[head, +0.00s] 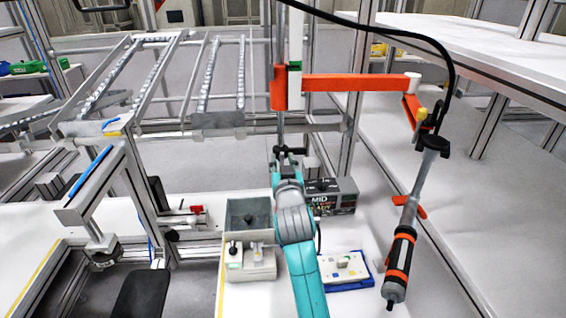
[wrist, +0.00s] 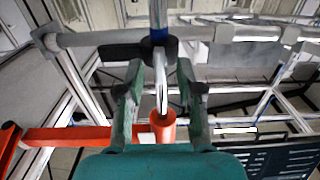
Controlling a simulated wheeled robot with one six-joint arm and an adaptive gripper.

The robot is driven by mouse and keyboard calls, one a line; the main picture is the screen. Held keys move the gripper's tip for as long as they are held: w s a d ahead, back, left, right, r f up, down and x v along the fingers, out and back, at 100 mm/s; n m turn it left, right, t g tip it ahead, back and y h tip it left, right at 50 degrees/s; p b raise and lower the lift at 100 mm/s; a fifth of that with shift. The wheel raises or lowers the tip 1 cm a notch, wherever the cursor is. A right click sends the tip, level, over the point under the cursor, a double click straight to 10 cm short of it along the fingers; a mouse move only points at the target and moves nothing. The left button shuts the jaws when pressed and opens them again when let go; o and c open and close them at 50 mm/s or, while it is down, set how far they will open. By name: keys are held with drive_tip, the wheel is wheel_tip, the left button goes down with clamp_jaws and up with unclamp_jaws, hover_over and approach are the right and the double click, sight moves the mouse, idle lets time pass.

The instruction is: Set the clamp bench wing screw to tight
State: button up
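My gripper (head: 289,152) is raised over the back of the bench, in front of an upright post. In the wrist view its two fingers (wrist: 165,75) are spread apart, and a pale post and an orange cylinder show between them; I cannot tell that either is touched. A grey fixture (head: 250,262) with small knobs (head: 235,250) stands on the bench, left of my arm. A grey clamp with a round foot (head: 102,250) hangs from the frame at the left. I cannot tell which part is the clamp bench wing screw, nor its setting.
A grey open bin (head: 248,213) stands behind the fixture. A dark box with lit text including "MID" (head: 330,197) is behind my arm. A white and blue tray (head: 345,270) lies right. A hanging screwdriver (head: 402,250) and an orange bar (head: 350,84) take up room at right.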

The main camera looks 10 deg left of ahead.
drive_tip(key=shift+c, duration=0.2)
clamp_jaws()
drive_tip(key=shift+n, duration=0.3)
drive_tip(key=n, duration=0.4)
drive_tip(key=shift+a, duration=0.1)
drive_tip(key=n, duration=0.4)
drive_tip(key=shift+n, duration=0.4)
drive_tip(key=n, duration=0.4)
drive_tip(key=shift+a+f, duration=0.1)
drive_tip(key=shift+f, duration=0.05)
drive_tip(key=shift+n, duration=2.2)
